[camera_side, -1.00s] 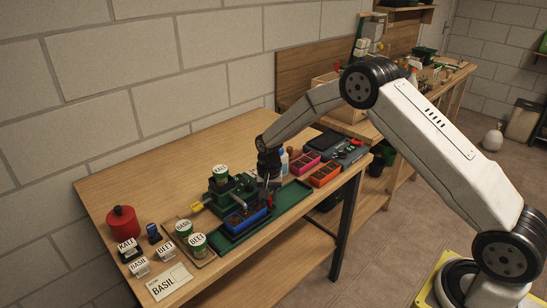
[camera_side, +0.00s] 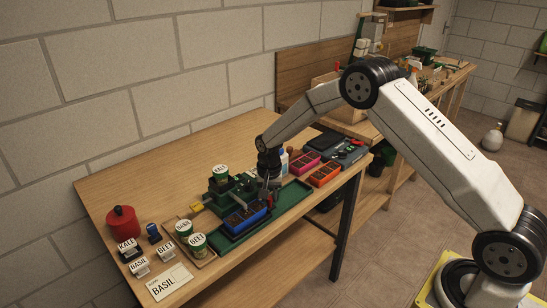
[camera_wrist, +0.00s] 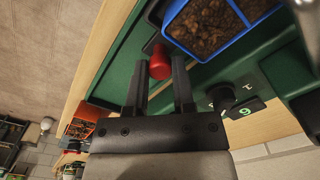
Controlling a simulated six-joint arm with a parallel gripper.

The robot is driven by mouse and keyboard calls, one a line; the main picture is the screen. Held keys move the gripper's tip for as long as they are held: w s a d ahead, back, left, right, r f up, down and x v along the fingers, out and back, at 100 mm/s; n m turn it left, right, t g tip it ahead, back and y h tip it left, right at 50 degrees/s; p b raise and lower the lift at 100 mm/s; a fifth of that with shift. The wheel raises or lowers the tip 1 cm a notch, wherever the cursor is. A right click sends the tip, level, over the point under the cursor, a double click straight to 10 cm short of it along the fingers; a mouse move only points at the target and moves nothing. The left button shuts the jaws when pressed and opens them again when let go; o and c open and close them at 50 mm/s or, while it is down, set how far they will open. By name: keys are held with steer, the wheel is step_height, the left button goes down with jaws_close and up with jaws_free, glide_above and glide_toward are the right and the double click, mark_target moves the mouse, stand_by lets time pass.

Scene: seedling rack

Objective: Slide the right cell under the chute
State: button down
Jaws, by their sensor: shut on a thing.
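A blue tray (camera_side: 236,228) with soil-filled cells sits at the green dispenser (camera_side: 222,189), which has a kale tin (camera_side: 220,172) on top. The tray also shows in the wrist view (camera_wrist: 196,56). In that view my gripper (camera_wrist: 159,66) is shut on a red knob (camera_wrist: 160,64) beside the tray's end. In the side view my gripper (camera_side: 269,190) reaches down at the tray's right end, and its fingers largely hide the knob. The chute's mouth and which cell lies under it are too small to tell.
A green base (camera_side: 291,205) lies under the tray and extends right. Pink (camera_side: 304,161) and orange (camera_side: 324,174) trays stand behind. Basil (camera_side: 183,228) and beet (camera_side: 197,243) tins, a red pot (camera_side: 123,223) and label cards stand at the left. A numbered tag (camera_wrist: 245,109) hangs near the dispenser.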

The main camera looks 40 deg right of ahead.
mark_target(259, 204)
steer(key=shift+r, duration=0.1)
steer(key=shift+w+a, duration=0.1)
steer(key=shift+a, duration=2.1)
steer(key=c, duration=0.7)
jaws_free()
steer(key=shift+a, duration=0.1)
steer(key=shift+r, duration=3.85)
